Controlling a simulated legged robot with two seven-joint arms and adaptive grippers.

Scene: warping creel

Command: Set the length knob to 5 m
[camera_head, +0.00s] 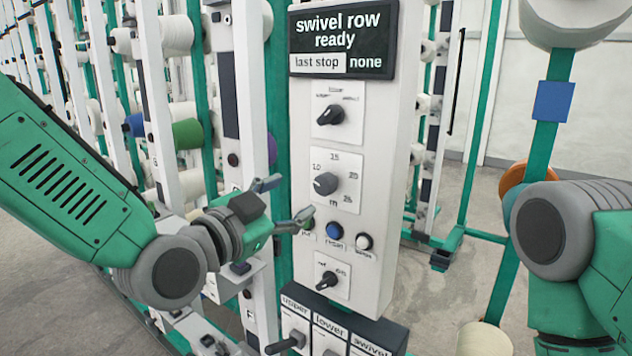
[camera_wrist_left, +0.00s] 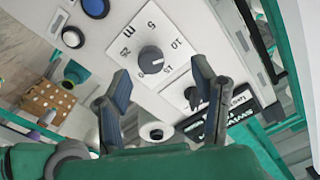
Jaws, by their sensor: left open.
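The length knob (camera_head: 326,183) is the dark round knob on a white dial plate marked 10 to 25 and m, midway up the white panel. Its pointer is too small to read surely. It also shows in the left wrist view (camera_wrist_left: 151,60), where the plate's 5 is visible. My left gripper (camera_head: 285,200) is open and empty at the panel's left edge, left of and slightly below the knob and apart from it. In the left wrist view its spread fingers (camera_wrist_left: 160,78) flank the knob's line. My right gripper is out of view.
A selector knob (camera_head: 333,114) is above, and a small knob (camera_head: 327,281) below. A blue button (camera_head: 334,231) and white button (camera_head: 364,241) sit under the dial. A display (camera_head: 342,40) tops the panel. Creel posts with bobbins (camera_head: 187,134) crowd the left.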

